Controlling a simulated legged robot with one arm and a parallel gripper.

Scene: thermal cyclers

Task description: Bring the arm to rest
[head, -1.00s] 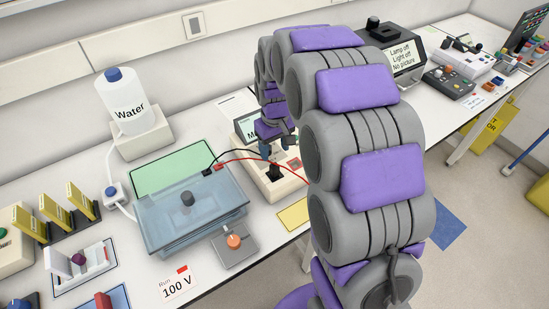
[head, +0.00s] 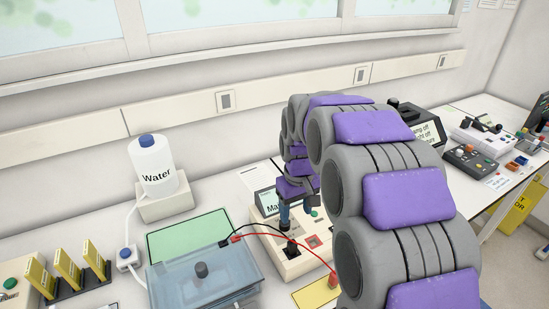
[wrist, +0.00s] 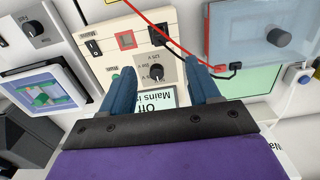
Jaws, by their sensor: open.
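My arm arches up from the lower right and curls down to the bench in the head view. My gripper (head: 296,210) points down over a cream power supply box (head: 294,266). In the wrist view my gripper (wrist: 160,78) has its two blue fingers spread apart with nothing held between them. A dark dial knob (wrist: 156,72) of the power supply shows between the fingertips; contact cannot be told. The box's screen (wrist: 152,102) is partly hidden behind the gripper.
A clear blue tank (head: 205,285) with red and black leads stands left of the box. A water bottle (head: 153,165) stands behind it. A dark screen unit (head: 422,128) and a control box (head: 472,160) are to the right. The wall (head: 180,112) runs close behind.

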